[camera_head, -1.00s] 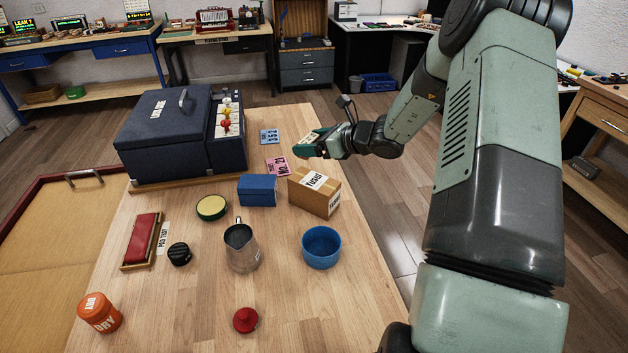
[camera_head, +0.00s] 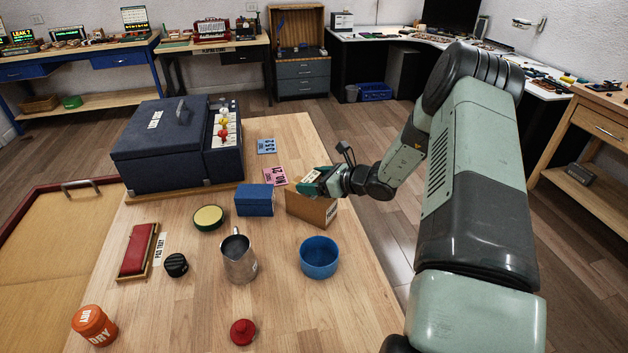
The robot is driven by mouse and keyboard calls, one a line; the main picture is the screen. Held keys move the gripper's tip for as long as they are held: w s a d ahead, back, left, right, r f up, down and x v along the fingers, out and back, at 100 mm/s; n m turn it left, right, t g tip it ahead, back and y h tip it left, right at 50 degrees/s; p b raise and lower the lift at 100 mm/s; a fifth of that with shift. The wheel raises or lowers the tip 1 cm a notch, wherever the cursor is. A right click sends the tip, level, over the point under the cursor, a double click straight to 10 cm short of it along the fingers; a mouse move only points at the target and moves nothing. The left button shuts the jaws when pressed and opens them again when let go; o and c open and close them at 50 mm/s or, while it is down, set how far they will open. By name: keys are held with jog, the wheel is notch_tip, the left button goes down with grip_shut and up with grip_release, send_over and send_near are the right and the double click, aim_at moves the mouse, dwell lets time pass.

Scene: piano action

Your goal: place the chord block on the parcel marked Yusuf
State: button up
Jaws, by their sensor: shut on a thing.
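The cardboard parcel (camera_head: 312,210) stands on the wooden bench right of the blue box; its top label, which read Yusuf a second ago, is now hidden by my gripper. My gripper (camera_head: 312,179) is shut on a small pale block with dark marks, the chord block (camera_head: 311,174). The block is at the parcel's top, partly hidden between the teal fingers. I cannot tell whether it touches the parcel.
A blue box (camera_head: 255,200) stands close left of the parcel. A blue bowl (camera_head: 319,262) and a metal jug (camera_head: 238,260) stand in front. Pink (camera_head: 274,176) and blue (camera_head: 267,146) cards lie behind. A dark case (camera_head: 160,150) fills the back left.

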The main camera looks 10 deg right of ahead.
jog(key=shift+f, duration=0.15)
jog(key=o, duration=1)
jog(key=shift+s+d+r, duration=0.15)
jog(key=shift+r, duration=0.1)
jog(key=v, duration=1.1)
jog(key=shift+s+d+r, duration=0.15)
jog(key=shift+s, duration=0.1)
